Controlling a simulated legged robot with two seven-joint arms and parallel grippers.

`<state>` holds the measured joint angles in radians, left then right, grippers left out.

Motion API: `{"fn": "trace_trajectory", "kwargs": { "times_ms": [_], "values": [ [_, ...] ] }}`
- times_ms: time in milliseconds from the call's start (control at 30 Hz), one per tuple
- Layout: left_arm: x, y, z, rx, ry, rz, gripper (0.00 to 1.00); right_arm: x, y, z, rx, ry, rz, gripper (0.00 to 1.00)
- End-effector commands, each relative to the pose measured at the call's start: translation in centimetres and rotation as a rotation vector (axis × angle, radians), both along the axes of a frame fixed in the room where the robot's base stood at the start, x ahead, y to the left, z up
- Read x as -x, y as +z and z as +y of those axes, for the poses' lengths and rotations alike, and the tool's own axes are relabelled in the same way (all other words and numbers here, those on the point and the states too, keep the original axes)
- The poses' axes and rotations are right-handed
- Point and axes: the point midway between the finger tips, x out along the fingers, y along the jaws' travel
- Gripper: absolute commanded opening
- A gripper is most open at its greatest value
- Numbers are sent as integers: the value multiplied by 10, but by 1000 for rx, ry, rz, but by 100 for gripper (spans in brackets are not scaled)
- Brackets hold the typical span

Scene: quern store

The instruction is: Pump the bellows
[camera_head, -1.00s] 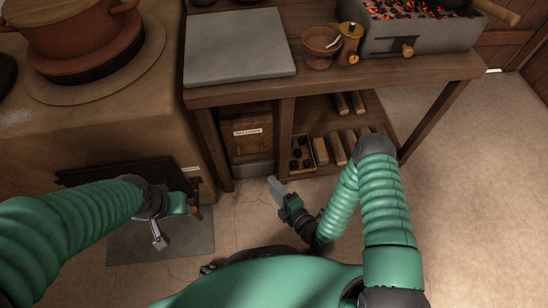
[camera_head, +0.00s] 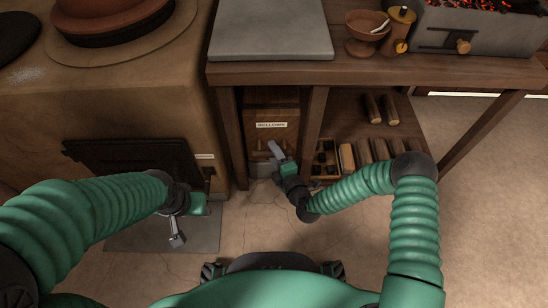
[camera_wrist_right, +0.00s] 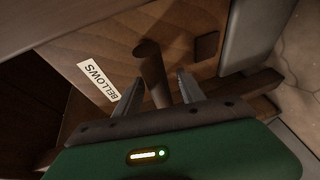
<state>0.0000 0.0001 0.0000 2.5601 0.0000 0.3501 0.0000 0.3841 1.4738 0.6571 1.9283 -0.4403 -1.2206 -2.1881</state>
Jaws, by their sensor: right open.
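The bellows (camera_head: 286,137) is a wooden box with a white "BELLOWS" label, set under the table between its legs. In the right wrist view its front (camera_wrist_right: 112,50) carries a round wooden handle (camera_wrist_right: 150,62) that sticks out toward me. My right gripper (camera_head: 274,149) is just in front of the box. In the wrist view the gripper (camera_wrist_right: 160,80) is open, with its fingers on either side of the handle; I cannot tell whether they touch it. My left gripper (camera_head: 177,238) hangs low in front of the stove, away from the bellows; its jaws are too small to read.
The table (camera_head: 380,72) bears a grey slab (camera_head: 272,30), a clay bowl (camera_head: 368,28) and a brazier (camera_head: 470,30) with glowing coals. Table legs flank the bellows. Logs (camera_head: 365,150) lie on the lower shelf. The clay stove (camera_head: 130,105) stands left; floor at right is clear.

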Motion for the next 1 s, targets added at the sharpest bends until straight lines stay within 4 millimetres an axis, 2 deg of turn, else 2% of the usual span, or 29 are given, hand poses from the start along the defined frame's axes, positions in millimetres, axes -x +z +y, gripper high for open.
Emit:
{"fn": "trace_trajectory", "kwargs": {
  "times_ms": [233, 600, 1000],
  "values": [
    [0, 0, 0, 0, 0, 0, 43, -1, 1, 0, 1, -1, 1, 47],
    [0, 0, 0, 0, 0, 0, 43, -1, 0, 0, 1, 0, 2, 0],
    [0, 0, 0, 0, 0, 0, 43, 0, -2, 0, 2, 1, 5, 0]
  ]
}}
